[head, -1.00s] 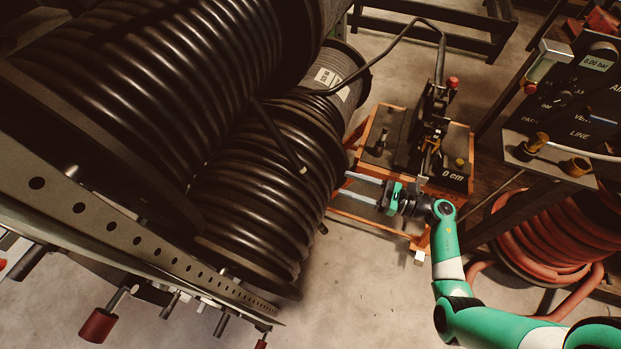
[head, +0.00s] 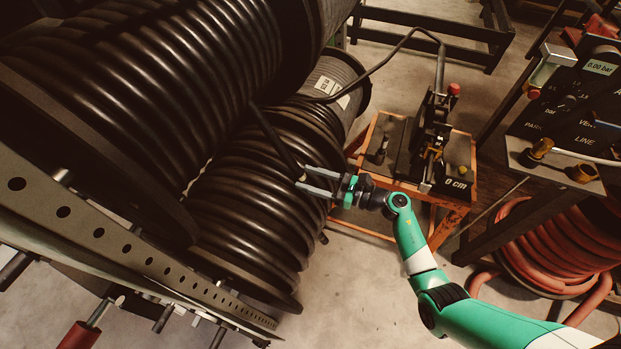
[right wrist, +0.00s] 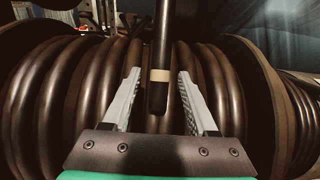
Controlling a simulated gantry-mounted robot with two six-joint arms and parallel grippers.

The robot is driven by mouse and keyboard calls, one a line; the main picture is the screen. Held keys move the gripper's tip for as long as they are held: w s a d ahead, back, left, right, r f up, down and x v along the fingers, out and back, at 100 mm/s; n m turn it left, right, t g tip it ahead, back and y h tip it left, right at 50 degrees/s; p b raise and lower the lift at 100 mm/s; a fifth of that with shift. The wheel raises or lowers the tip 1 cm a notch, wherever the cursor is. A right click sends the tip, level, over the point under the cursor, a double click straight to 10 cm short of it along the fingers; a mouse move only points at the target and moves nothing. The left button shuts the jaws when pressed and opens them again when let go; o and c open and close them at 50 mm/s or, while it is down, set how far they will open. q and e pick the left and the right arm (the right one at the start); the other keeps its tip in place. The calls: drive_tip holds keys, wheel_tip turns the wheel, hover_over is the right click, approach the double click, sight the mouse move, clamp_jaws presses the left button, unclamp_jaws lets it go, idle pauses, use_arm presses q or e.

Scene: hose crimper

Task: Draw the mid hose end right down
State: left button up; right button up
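The mid hose end (head: 276,142) is a short black length hanging down beside the black hose reels. In the right wrist view the hose end (right wrist: 161,45) points down, with a cream band (right wrist: 160,75) near its dark tip. My right gripper (head: 303,178) is open at the hose's lower tip. In the right wrist view its fingers stand on either side of the hose end, with a visible gap on both sides. The hose is not gripped. My left gripper is not in view.
A large upper reel (head: 130,90) and a lower reel (head: 245,200) fill the left. A crimper on an orange-framed cart (head: 455,210) reads 0 cm; a hose arches to it. A control panel (head: 570,105) and red hose coil (head: 560,245) stand right. Floor below centre is clear.

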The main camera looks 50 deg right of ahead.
clamp_jaws()
idle(1.3)
